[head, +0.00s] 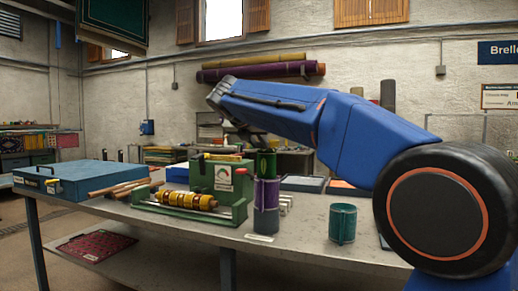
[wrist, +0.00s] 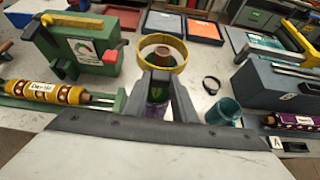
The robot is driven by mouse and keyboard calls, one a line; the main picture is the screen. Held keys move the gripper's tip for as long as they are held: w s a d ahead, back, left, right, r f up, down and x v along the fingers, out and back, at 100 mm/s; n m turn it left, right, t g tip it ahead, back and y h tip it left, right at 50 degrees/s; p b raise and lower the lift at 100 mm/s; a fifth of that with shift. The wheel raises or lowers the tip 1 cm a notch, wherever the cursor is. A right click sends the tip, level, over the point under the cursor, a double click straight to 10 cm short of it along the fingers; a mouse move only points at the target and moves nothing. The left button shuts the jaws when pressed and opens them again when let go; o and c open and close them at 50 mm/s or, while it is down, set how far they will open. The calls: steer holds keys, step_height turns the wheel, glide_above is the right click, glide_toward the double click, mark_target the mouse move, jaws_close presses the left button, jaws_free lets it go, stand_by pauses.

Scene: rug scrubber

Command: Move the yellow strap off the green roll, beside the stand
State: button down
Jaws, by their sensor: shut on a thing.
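The yellow strap (wrist: 184,50) is a ring held at its near edge by my gripper (wrist: 161,77), which is shut on it. In the wrist view it surrounds the brown core of the green roll (wrist: 157,94); I cannot tell whether it still touches the roll or hangs above it. The green roll stands upright in the head view (head: 265,164), on top of a purple cylinder (head: 266,195). In the head view my fingers are mostly hidden, and the strap cannot be made out clearly. I cannot tell which part is the stand.
A green machine (head: 219,175) with a yellow roller (head: 186,199) stands left of the roll. A teal cup (head: 342,224) stands to the right. A small dark ring (wrist: 211,84) lies on the table. A dark toolbox (wrist: 275,85) is at the right. Some bare tabletop shows around the cup.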

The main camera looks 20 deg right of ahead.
step_height(320, 180, up, 6)
stand_by(1.0)
steer(key=shift+r, duration=0.15)
stand_by(0.4)
